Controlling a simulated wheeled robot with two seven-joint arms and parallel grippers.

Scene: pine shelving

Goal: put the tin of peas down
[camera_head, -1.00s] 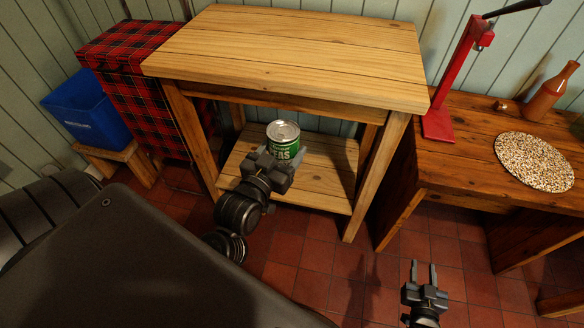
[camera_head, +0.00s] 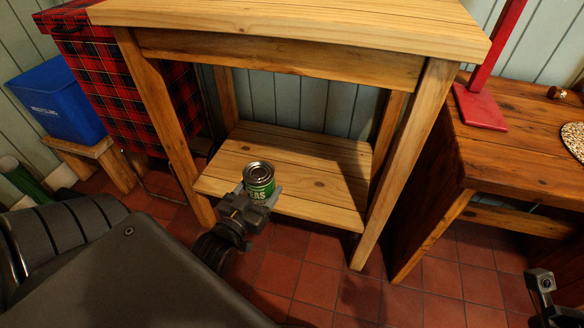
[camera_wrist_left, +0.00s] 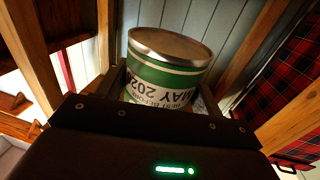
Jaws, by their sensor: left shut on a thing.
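The tin of peas (camera_head: 259,181) is green with a silver lid and stands upright in my left gripper (camera_head: 253,196), which is shut around it. In the head view it appears over the front part of the rack's lower shelf (camera_head: 310,175). I cannot tell whether its base touches the boards. In the left wrist view the tin (camera_wrist_left: 168,68) sits between the fingers with its label print upside down. My right gripper (camera_head: 541,282) is at the lower right edge, over the floor. Its fingers are not clear.
The pine unit's top (camera_head: 300,25) overhangs the lower shelf, with legs at both sides. The shelf boards behind and right of the tin are bare. A brown table (camera_head: 520,140) with a red stand (camera_head: 482,105) is right.

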